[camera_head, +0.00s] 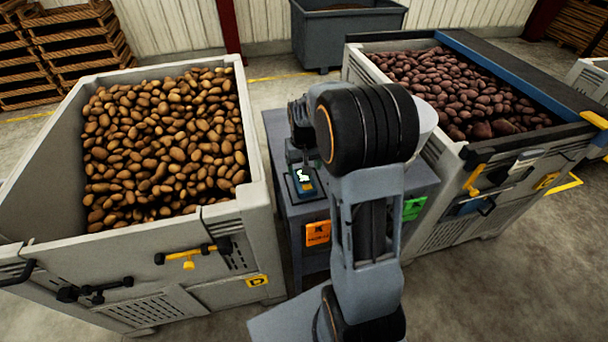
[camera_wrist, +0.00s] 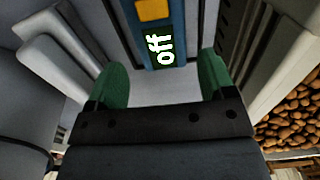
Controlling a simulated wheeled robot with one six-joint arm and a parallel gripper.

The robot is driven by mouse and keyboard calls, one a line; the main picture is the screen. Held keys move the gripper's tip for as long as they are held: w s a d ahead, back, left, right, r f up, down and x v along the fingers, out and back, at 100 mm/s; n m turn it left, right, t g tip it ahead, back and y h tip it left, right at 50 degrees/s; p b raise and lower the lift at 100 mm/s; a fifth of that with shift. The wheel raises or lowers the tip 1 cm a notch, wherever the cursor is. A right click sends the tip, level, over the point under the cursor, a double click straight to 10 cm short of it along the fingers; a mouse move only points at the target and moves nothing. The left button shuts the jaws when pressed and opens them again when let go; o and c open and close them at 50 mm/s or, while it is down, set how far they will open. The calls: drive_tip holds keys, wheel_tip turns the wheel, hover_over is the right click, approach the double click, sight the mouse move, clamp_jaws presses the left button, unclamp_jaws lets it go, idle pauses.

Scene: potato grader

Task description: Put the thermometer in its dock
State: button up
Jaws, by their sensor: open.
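A blue device with a lit display, which looks like the thermometer (camera_head: 306,187), is on top of the grey cabinet between the two potato bins. In the wrist view the blue thermometer (camera_wrist: 150,52) shows an orange button and a display reading "off", turned sideways. My gripper (camera_wrist: 162,85) is open, with its green fingertips apart on either side of the display end and a visible gap to each. In the head view my gripper (camera_head: 302,160) is just over the device, partly behind my arm. I cannot make out a separate dock; my arm hides part of the cabinet top.
The grey cabinet (camera_head: 290,222) carries an orange label (camera_head: 318,234) and a green label (camera_head: 413,208) on its front. A bin of brown potatoes (camera_head: 226,225) stands close on the left, a bin of reddish potatoes (camera_head: 455,215) close on the right. A grey tub (camera_head: 350,38) stands behind.

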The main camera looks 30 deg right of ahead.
sight(303, 179)
wheel_tip(303, 179, up, 6)
drive_tip(key=s+a+r+n+t, duration=0.1)
drive_tip(key=s+a, duration=0.4)
drive_tip(key=s, duration=0.3)
drive_tip(key=s+a+r+n+t, duration=0.1)
drive_tip(key=s+a, duration=0.3)
drive_tip(key=s, duration=0.4)
drive_tip(key=shift+s+a+r+t, duration=0.4)
drive_tip(key=shift+r+t, duration=0.2)
drive_tip(key=shift+t, duration=0.1)
wheel_tip(303, 179, up, 2)
drive_tip(key=shift+r+p, duration=0.2)
drive_tip(key=shift+p, duration=0.85)
